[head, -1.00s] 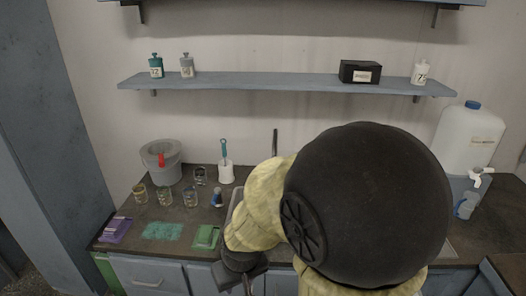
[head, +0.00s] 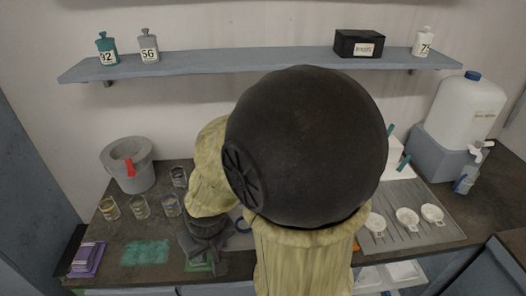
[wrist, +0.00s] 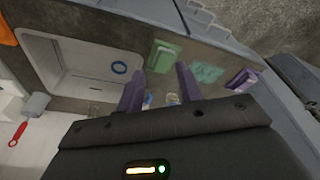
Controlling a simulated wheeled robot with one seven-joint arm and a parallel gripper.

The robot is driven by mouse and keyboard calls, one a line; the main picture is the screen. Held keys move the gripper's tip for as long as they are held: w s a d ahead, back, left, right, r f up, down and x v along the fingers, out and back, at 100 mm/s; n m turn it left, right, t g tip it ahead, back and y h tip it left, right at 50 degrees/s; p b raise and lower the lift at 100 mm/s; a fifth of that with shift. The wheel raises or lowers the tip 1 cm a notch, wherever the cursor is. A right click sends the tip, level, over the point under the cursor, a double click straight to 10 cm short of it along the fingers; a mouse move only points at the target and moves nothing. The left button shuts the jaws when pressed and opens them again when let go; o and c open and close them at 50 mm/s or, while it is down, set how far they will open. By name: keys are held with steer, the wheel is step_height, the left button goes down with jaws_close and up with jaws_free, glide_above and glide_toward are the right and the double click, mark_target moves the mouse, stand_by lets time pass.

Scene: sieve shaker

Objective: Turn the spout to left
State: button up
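No sink spout can be made out now; my arm covers the middle of the counter in the head view. A white tap (head: 478,152) sticks out from the large white jug (head: 468,112) at the right, far from my gripper. My gripper (head: 203,262) is low at the left of my arm, near the counter's front. In the wrist view my gripper (wrist: 160,70) has its two purple fingers apart, with nothing held between them.
Glass beakers (head: 140,207) and a grey bucket (head: 127,168) stand at the left. A purple box (head: 88,258) and teal mat (head: 146,252) lie in front of them. White dishes (head: 407,217) lie at the right. A shelf (head: 255,66) spans the wall above.

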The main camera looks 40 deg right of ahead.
steer(key=shift+o, duration=1.1)
steer(key=shift+s+f, duration=0.1)
steer(key=shift+s, duration=0.05)
steer(key=w+d+f+m+t+h+b, duration=0.2)
steer(key=w+d+t+b, duration=0.15)
steer(key=d+b, duration=0.3)
steer(key=w+d+f+m+t+h+b, duration=0.1)
steer(key=w+d+f+t+b, duration=0.15)
steer(key=w+d+b, duration=0.4)
steer(key=s+d+r+t+h+b, duration=0.1)
steer(key=s+d+t+h+b, duration=0.1)
steer(key=d, duration=0.5)
steer(key=s+d+r+m+t+h+b, duration=0.1)
steer(key=s+d+r+t+b, duration=0.1)
steer(key=s+d+t+b, duration=0.2)
steer(key=d+t+b, duration=0.2)
steer(key=d+b, duration=0.1)
steer(key=shift+r+m+h, duration=0.3)
steer(key=shift+h, duration=0.1)
